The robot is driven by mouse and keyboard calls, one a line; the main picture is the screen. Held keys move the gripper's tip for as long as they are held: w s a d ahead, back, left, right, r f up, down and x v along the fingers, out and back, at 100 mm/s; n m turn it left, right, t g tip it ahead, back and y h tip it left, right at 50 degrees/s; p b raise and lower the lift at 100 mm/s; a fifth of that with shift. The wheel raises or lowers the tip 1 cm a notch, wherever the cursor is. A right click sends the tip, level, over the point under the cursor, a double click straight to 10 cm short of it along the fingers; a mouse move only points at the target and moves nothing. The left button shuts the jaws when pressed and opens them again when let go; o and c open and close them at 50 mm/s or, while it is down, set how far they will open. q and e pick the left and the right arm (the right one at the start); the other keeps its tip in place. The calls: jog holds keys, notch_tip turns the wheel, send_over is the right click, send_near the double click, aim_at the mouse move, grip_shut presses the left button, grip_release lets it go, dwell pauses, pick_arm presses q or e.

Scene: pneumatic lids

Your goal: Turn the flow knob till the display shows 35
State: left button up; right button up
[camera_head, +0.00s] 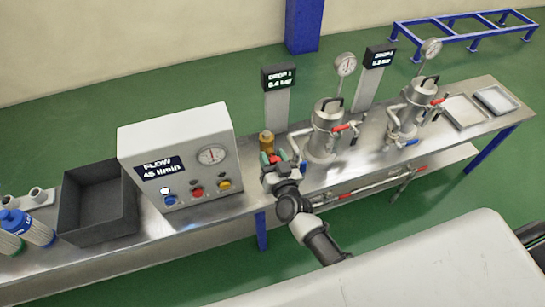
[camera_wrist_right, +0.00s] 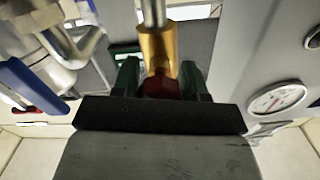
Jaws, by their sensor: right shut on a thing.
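The flow box's display (camera_head: 160,168) in the head view reads FLOW and what looks like 45 l/min. A brass valve body (camera_head: 266,138) stands on the steel bench just right of the box; it also shows in the right wrist view (camera_wrist_right: 157,47). A dark red knob (camera_wrist_right: 160,84) sits at its near end, with a bit of red showing in the head view (camera_head: 274,159). My right gripper (camera_head: 270,159) is shut on this knob, its green fingers on either side of it in the right wrist view (camera_wrist_right: 160,80). My left gripper is not in view.
The white flow box (camera_head: 185,135) with gauge and coloured buttons stands close left of my right gripper. A steel vessel (camera_head: 324,130) with red and blue handles stands close right. A black bin (camera_head: 98,203) is farther left. Trays (camera_head: 496,100) lie at the bench's far right.

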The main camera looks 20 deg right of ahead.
jog(key=m, duration=0.3)
jog(key=shift+m, duration=2.2)
jog(key=o, duration=0.9)
jog(key=s, duration=1.1)
jog(key=shift+d, duration=0.15)
